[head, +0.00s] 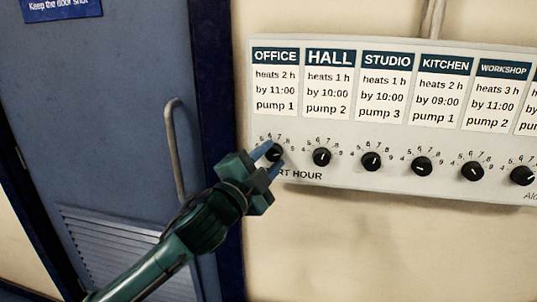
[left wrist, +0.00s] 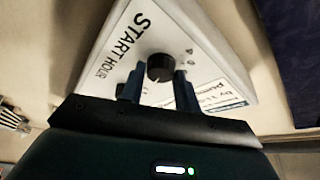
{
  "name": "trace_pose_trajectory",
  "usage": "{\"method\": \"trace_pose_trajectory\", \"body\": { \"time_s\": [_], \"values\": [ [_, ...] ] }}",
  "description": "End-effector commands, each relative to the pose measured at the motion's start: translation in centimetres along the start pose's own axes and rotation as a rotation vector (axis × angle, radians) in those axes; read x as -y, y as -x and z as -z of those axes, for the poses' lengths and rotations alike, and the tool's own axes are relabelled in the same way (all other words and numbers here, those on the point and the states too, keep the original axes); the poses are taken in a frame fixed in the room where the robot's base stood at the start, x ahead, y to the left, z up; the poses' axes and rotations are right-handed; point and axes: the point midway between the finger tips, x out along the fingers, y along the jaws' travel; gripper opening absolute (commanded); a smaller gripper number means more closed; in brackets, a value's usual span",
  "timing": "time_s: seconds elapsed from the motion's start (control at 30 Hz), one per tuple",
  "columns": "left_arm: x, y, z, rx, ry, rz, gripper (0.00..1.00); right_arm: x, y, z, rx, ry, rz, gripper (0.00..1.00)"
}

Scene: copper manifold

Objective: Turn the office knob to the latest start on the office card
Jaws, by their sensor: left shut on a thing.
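The office knob (head: 276,152) is a round black knob at the left end of the knob row, below the office card (head: 275,87). The card reads "heats 2 h, by 11:00, pump 1". My left gripper (head: 270,158) reaches it from the lower left, its two blue fingers shut on the knob's sides. In the left wrist view the knob (left wrist: 160,66) sits between the fingertips (left wrist: 158,79). The fingers hide part of the knob and dial numbers in the head view, and I cannot read its pointer clearly. My right gripper is not in view.
The pale panel (head: 405,190) carries several more cards and knobs to the right, the hall knob (head: 321,157) being closest. A blue door (head: 95,110) with a metal handle (head: 175,150) stands at the left. The wall below the panel is clear.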

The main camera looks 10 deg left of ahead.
Motion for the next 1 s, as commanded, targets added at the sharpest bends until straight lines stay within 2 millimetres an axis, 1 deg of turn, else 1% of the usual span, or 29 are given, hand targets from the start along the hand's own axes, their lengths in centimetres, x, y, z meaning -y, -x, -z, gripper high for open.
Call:
{"method": "trace_pose_trajectory", "body": {
  "time_s": [0.27,0.3,0.53,0.73,0.83,0.93,1.0],
  "values": [
    [0.0,0.0,0.0,-0.001,-0.002,0.000,0.09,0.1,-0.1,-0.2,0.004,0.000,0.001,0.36],
    [0.0,0.0,0.0,-0.001,-0.002,0.000,0.34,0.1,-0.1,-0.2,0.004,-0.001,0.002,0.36],
    [0.0,0.0,0.0,0.000,-0.001,0.000,0.53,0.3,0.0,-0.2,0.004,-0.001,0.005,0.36],
    [0.0,0.0,0.0,0.000,0.000,0.000,0.53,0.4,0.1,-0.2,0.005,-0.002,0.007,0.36],
    [-0.1,0.4,0.0,0.000,0.000,0.000,0.53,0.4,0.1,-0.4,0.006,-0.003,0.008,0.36],
    [-0.2,1.5,-0.2,0.001,-0.001,-0.001,0.53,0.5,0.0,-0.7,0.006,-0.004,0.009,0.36],
    [-0.3,2.7,-0.2,0.000,-0.001,-0.001,0.53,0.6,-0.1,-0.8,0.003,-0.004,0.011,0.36]
  ]
}}
